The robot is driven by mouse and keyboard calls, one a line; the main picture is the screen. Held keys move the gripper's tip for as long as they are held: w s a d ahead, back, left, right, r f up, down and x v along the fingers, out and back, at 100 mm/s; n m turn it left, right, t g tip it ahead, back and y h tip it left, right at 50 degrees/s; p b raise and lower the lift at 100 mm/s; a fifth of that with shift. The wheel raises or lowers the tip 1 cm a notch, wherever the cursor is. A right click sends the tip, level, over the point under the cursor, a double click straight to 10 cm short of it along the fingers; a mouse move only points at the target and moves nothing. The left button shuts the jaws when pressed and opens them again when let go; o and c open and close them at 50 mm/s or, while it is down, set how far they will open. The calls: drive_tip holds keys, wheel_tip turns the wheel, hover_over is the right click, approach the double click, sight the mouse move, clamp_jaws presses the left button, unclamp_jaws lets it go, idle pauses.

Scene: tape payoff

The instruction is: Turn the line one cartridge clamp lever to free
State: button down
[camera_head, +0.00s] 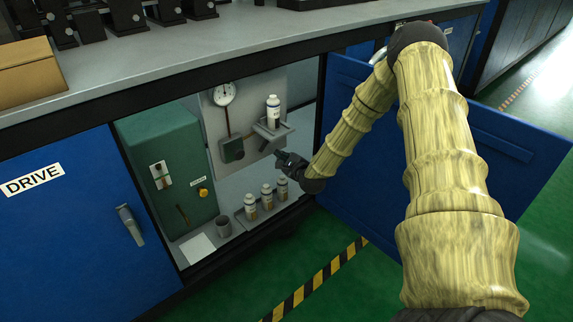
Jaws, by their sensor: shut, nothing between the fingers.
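No line number can be read. My gripper (281,157) is dark and shut, with nothing in it. It reaches into the cabinet from the right, just below and right of the bracket. Whether it touches the slanted piece cannot be told.
Three more cartridges (267,197) stand in a low tray on the cabinet floor, beside a grey cup (223,226). A green box (165,165) fills the left side. A gauge (224,94) hangs on the panel. The open blue door (350,190) stands right, behind my arm. The counter (180,60) overhangs.

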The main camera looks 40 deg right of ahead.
drive_tip(key=shift+w+a+r+b, duration=0.45)
drive_tip(key=shift+a+r+b, duration=0.1)
drive_tip(key=shift+a+r, duration=0.1)
drive_tip(key=shift+w+a+r+b, duration=0.45)
drive_tip(key=shift+a+r+b, duration=0.05)
drive_tip(key=shift+a+r, duration=0.1)
